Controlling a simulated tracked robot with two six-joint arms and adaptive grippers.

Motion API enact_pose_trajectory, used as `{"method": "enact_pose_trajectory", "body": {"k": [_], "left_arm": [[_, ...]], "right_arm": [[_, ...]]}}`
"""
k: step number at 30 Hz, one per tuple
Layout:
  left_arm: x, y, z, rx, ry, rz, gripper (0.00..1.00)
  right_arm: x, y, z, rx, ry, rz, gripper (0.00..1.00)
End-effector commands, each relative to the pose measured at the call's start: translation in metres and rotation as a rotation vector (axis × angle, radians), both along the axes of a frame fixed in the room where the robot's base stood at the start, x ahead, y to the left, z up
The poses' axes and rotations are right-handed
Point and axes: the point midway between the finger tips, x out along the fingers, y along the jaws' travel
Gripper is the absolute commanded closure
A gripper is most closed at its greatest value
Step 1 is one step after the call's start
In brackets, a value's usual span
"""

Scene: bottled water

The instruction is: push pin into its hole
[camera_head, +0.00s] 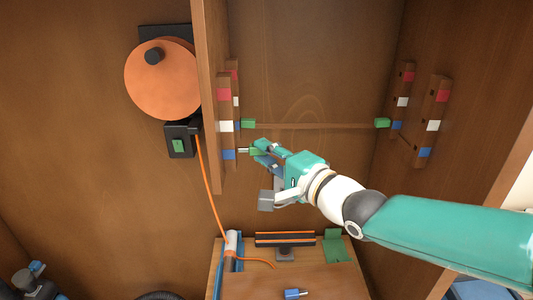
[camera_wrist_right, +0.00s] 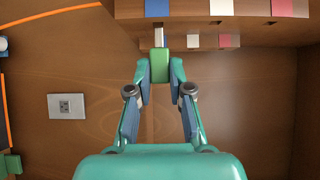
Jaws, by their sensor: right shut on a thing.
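My right gripper (camera_head: 262,148) is shut on the green head of a pin (camera_head: 253,151). In the right wrist view the green head (camera_wrist_right: 160,66) sits between the two fingertips, and its pale metal shaft (camera_wrist_right: 159,38) points away from the gripper. The shaft points at the blue-marked spot (camera_head: 229,155) on the left wooden upright, and its tip is at or very near the wood. I cannot tell whether the tip is inside the hole. My left gripper is not seen.
A wooden shelf bar (camera_head: 310,126) spans the cabinet, with a green-headed pin at its left (camera_head: 247,124) and right (camera_head: 382,123) ends. Marked uprights (camera_head: 432,105) stand at right. An orange disc (camera_head: 162,78) and orange cord (camera_head: 205,165) are at left. A blue pin (camera_head: 292,294) lies below.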

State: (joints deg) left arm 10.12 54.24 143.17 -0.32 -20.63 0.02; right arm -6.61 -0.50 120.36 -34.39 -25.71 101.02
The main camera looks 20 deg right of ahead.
Motion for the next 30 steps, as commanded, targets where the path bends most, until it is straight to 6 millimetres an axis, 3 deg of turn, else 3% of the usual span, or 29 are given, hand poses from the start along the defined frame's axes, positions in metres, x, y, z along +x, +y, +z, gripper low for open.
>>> {"method": "enact_pose_trajectory", "body": {"k": [30], "left_arm": [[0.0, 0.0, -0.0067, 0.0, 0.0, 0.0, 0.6]], "right_arm": [[0.0028, 0.007, -0.0008, 0.0, -0.001, -0.001, 1.0]]}}
